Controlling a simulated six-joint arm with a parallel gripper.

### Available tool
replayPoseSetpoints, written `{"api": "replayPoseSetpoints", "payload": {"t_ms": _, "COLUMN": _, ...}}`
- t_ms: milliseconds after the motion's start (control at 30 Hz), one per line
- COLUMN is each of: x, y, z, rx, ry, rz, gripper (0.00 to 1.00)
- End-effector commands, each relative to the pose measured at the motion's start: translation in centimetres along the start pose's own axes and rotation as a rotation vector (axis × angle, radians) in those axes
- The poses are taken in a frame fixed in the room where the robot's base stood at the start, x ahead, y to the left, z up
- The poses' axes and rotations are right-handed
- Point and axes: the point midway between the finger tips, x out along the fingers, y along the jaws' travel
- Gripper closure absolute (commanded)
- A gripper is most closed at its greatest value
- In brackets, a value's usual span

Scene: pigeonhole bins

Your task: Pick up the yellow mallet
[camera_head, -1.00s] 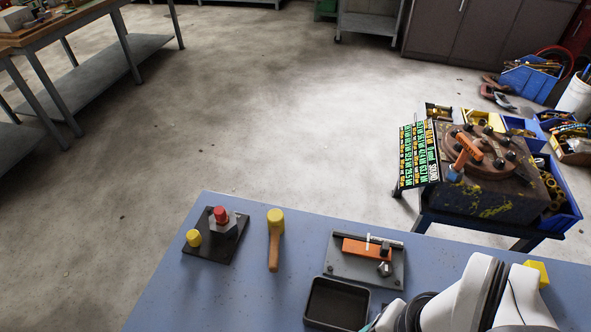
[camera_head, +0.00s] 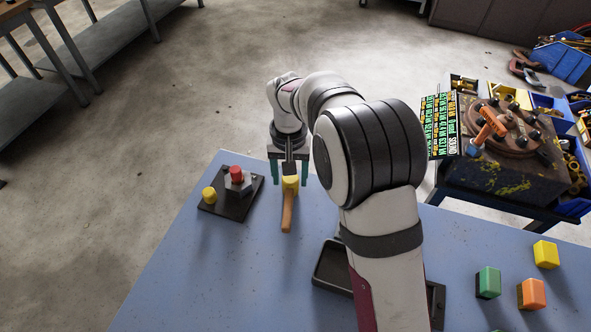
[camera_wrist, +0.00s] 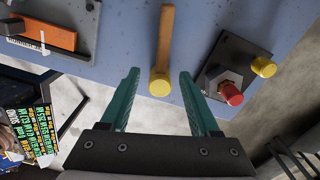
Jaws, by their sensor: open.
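The yellow mallet (camera_head: 288,205) lies on the blue table, its yellow head toward the far edge and its wooden handle toward the near side. In the wrist view, the mallet (camera_wrist: 161,82) shows its round yellow head between and beyond the fingertips. My gripper (camera_head: 290,180) is over the head end of the mallet, with its green fingers apart on either side. In the wrist view my gripper (camera_wrist: 158,75) is open and empty, and the fingers do not appear to touch the mallet.
A dark plate (camera_head: 231,204) with a red-topped hex block and a yellow knob stands close left of the mallet. A black tray (camera_head: 331,270) lies to the right, partly behind my arm. Green, orange and yellow blocks (camera_head: 488,282) stand farther right.

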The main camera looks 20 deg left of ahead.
Motion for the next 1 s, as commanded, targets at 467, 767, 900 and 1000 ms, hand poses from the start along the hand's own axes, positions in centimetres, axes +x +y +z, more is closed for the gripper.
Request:
{"api": "replayPoseSetpoints", "payload": {"t_ms": 467, "x": 8.8, "y": -0.5, "z": -0.4, "rx": 0.003, "ry": -0.002, "rz": 0.000, "gripper": 0.38}}
{"api": "replayPoseSetpoints", "payload": {"t_ms": 767, "x": 9.7, "y": -0.5, "z": -0.4, "rx": 0.003, "ry": 0.001, "rz": -0.002, "gripper": 0.39}}
{"api": "replayPoseSetpoints", "payload": {"t_ms": 900, "x": 9.6, "y": -0.5, "z": -0.4, "rx": 0.003, "ry": 0.001, "rz": -0.001, "gripper": 0.65}}
{"api": "replayPoseSetpoints", "payload": {"t_ms": 1000, "x": 9.6, "y": -0.5, "z": -0.4, "rx": 0.003, "ry": 0.001, "rz": -0.001, "gripper": 0.82}}
